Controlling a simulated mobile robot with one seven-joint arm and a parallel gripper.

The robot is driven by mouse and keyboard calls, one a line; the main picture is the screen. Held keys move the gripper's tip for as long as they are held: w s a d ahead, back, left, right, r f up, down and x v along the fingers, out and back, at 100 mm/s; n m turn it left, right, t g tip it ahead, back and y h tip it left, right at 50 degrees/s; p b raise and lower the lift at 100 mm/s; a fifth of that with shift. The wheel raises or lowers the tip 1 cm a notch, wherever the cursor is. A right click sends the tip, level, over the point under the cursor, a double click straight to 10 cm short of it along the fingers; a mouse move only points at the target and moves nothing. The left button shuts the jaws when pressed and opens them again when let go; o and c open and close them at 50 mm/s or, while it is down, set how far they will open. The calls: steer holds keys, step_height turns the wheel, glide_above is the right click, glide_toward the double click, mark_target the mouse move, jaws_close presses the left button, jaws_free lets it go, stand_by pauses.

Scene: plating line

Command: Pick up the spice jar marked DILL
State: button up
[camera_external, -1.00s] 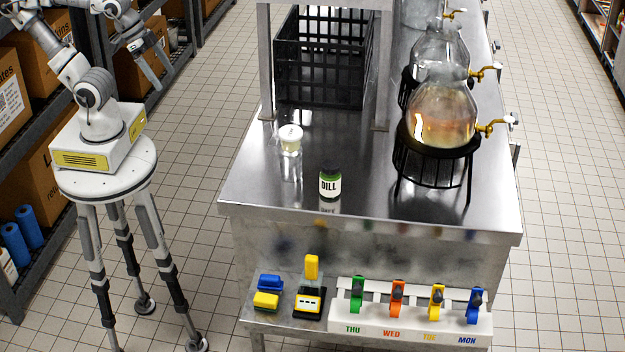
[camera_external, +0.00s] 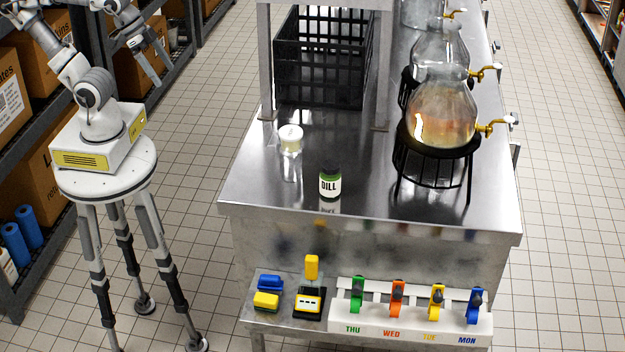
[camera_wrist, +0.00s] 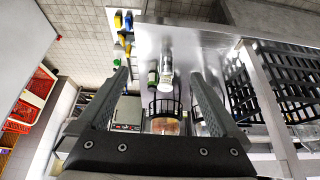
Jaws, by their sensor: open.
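The DILL jar (camera_external: 330,184) is a small jar with a dark lid, green contents and a white label. It stands upright near the front edge of the steel bench (camera_external: 245,185). In the wrist view the dark jar (camera_wrist: 153,78) shows small and partly beside a white-lidded jar (camera_wrist: 166,80). My gripper (camera_external: 154,72) is at the upper left in the external view, over the aisle and well apart from the bench. In the wrist view my gripper (camera_wrist: 161,73) is open and empty, with both jars beyond it between the fingers in the picture.
The white-lidded clear jar (camera_external: 290,140) stands behind and left of the DILL jar. A black crate (camera_external: 322,90) under a metal frame is at the back. Glass dispensers (camera_external: 440,112) on black stands line the right. Sponges (camera_external: 268,290) and coloured day clips (camera_external: 397,298) sit on the lower front shelf.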

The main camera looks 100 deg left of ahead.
mark_target(331, 179)
step_height(331, 179, up, 25)
steer(key=w+d+r+m+t+h+b, duration=0.3)
steer(key=w+d+r+m+t+h, duration=0.45)
steer(key=w+d+r, duration=0.65)
steer(key=w+a+r+n+t+y+b, duration=0.25)
steer(key=w+r+n+t, duration=0.35)
steer(key=w+r+t, duration=0.4)
steer(key=w+a+f+n+g+y+b, duration=0.1)
steer(key=w+a+f+n+g+y, duration=0.1)
steer(key=w+f+n+g+y, duration=0.35)
steer(key=w+a+f+n+g+y+b, duration=0.25)
steer(key=f+y, duration=0.35)
steer(key=f, duration=0.5)
step_height(331, 179, down, 56)
steer(key=d+m+g, duration=0.2)
steer(key=g, duration=0.1)
steer(key=shift+n+h, duration=0.25)
steer(key=shift+n, duration=0.1)
steer(key=x, duration=0.7)
steer(key=b+x, duration=0.1)
steer(key=x, duration=0.3)
steer(key=shift+a+f, duration=0.3)
steer(key=shift+f, duration=0.05)
steer(key=shift+r+x, duration=0.15)
steer(key=shift+x, duration=1.25)
steer(key=shift+r+x, duration=0.15)
steer(key=shift+x, duration=1.3)
steer(key=shift+w, duration=0.1)
